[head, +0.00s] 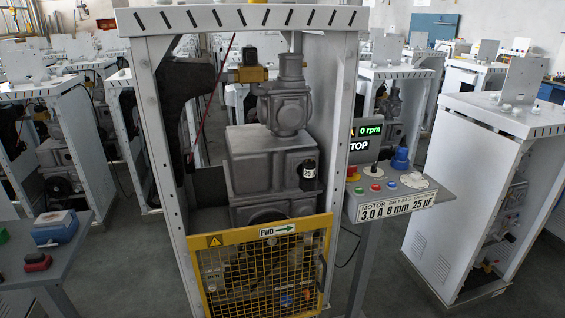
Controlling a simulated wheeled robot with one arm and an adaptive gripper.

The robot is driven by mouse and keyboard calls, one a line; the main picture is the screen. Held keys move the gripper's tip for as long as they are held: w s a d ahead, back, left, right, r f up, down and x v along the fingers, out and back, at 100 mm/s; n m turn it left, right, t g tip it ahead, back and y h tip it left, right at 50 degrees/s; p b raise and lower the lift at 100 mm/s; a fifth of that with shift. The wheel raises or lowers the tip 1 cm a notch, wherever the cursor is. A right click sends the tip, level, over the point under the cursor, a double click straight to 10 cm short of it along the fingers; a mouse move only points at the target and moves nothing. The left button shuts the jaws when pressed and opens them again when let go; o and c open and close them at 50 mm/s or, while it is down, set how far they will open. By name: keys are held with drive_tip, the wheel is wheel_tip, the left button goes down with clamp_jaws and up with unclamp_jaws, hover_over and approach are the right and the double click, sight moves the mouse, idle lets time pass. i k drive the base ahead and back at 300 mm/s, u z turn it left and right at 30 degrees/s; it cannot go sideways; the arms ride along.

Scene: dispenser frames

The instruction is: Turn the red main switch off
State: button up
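A control panel (390,198) stands on a leg at the right of the white machine frame. On the grey table at the left lies a red knob-like part (37,260) on a dark base. I cannot tell which red part is the main switch, nor its position. The display (366,130) reads 0 rpm; the sign below reads "TOP", partly cut off. My gripper is not in view.
The white frame (147,110) holds a grey machine with a yellow mesh guard (265,265) across its lower front, marked FWD. A blue box (55,228) lies on the left table. Another white cabinet (470,190) stands at right. Grey floor shows between them.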

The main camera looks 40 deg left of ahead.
sight(351, 170)
drive_tip(key=u, duration=0.65)
drive_tip(key=i, duration=0.65)
drive_tip(key=u, duration=0.55)
drive_tip(key=k, duration=0.5)
drive_tip(key=z, duration=0.45)
drive_tip(key=i, duration=0.6)
drive_tip(key=u, duration=0.25)
